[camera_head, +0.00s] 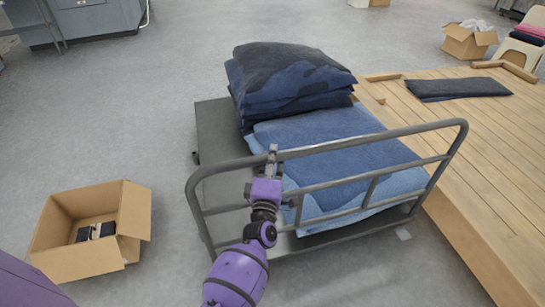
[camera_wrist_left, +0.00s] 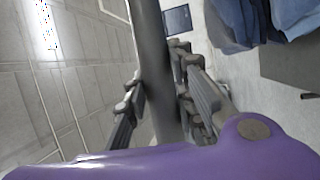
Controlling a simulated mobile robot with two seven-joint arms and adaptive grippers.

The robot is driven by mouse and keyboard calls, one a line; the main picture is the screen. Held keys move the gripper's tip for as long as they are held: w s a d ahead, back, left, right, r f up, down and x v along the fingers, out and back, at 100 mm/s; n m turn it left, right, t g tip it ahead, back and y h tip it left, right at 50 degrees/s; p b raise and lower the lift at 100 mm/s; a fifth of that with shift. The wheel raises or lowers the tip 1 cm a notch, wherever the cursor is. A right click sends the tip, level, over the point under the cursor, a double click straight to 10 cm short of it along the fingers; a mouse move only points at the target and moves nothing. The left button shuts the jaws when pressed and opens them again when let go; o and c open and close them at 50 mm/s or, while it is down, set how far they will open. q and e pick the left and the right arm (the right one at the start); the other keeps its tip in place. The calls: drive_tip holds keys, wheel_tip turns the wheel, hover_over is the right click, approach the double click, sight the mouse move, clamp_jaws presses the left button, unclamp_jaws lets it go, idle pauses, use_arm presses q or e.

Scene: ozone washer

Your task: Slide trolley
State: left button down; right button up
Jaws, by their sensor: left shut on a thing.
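The trolley (camera_head: 215,135) is a dark flat platform with a grey tubular handle rail at its near end. Folded blue denim stacks (camera_head: 290,80) lie on it, a taller dark one at the back and a lower, lighter one nearer the rail. My left gripper (camera_head: 272,155) is shut on the top bar of the rail, left of its middle. In the left wrist view the grey handle bar (camera_wrist_left: 152,60) runs between the fingers of the left gripper (camera_wrist_left: 160,95). My right gripper is not in view.
A wooden deck (camera_head: 460,135) borders the trolley on the right, with a folded dark cloth (camera_head: 457,88) on it. An open cardboard box (camera_head: 95,230) stands on the floor at left. Another box (camera_head: 468,42) is at the far right. Grey floor beyond the trolley is clear.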

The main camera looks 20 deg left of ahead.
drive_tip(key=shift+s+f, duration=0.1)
use_arm(q)
drive_tip(key=shift+w+a+b, duration=0.2)
drive_tip(key=shift+w+a, duration=0.25)
drive_tip(key=shift+w, duration=0.15)
drive_tip(key=shift+w+a+b, duration=0.2)
drive_tip(key=shift+w+a, duration=0.2)
drive_tip(key=shift+w, duration=0.2)
drive_tip(key=c, duration=1.5)
unclamp_jaws()
drive_tip(key=shift+s, duration=0.1)
drive_tip(key=shift+o, duration=0.2)
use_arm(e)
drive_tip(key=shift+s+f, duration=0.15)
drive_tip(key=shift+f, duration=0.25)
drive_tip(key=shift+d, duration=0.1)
